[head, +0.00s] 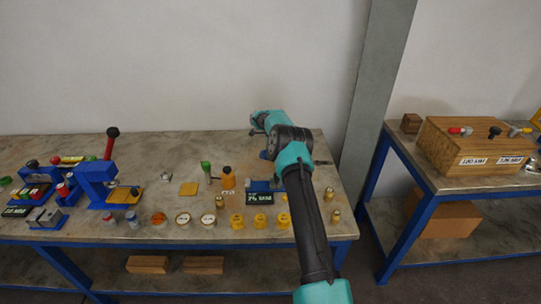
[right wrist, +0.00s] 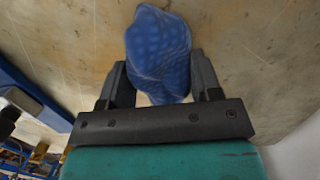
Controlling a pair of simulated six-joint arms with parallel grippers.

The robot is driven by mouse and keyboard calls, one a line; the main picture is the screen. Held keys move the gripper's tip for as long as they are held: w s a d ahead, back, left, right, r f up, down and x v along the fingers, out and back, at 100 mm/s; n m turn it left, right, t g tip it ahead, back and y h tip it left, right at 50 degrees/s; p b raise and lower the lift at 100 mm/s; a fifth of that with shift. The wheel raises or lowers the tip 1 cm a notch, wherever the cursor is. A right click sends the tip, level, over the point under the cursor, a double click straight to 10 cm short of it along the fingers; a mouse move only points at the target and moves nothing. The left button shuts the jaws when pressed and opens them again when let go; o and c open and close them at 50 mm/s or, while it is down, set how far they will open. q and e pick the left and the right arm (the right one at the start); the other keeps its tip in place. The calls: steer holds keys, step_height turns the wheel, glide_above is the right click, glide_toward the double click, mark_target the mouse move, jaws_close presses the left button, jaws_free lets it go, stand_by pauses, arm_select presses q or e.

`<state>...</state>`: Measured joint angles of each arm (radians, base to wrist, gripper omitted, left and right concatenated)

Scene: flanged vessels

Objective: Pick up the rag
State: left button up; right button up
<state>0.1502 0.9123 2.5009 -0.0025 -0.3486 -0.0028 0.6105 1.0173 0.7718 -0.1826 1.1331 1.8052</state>
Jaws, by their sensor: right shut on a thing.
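The rag is a bunched blue cloth with a lighter dotted pattern (right wrist: 158,48). In the right wrist view it sits between the two dark fingers of my right gripper (right wrist: 161,78), which is shut on it. The rag sticks out past the fingertips, over the worn tabletop. In the head view a small blue bit of the rag (head: 263,155) shows below my right wrist, at the back right of the bench; the fingers are mostly hidden there by the arm. My left gripper is not in view.
The bench (head: 160,155) has a blue press (head: 97,180) at left. A row of yellow parts (head: 259,220), an orange bottle (head: 228,178) and a blue labelled display (head: 262,190) stand in front of my right gripper. A wooden box (head: 470,150) is on the right table.

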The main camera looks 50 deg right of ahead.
steer(key=shift+r, duration=0.15)
step_height(320, 180, up, 10)
steer(key=shift+f, duration=0.15)
stand_by(0.4)
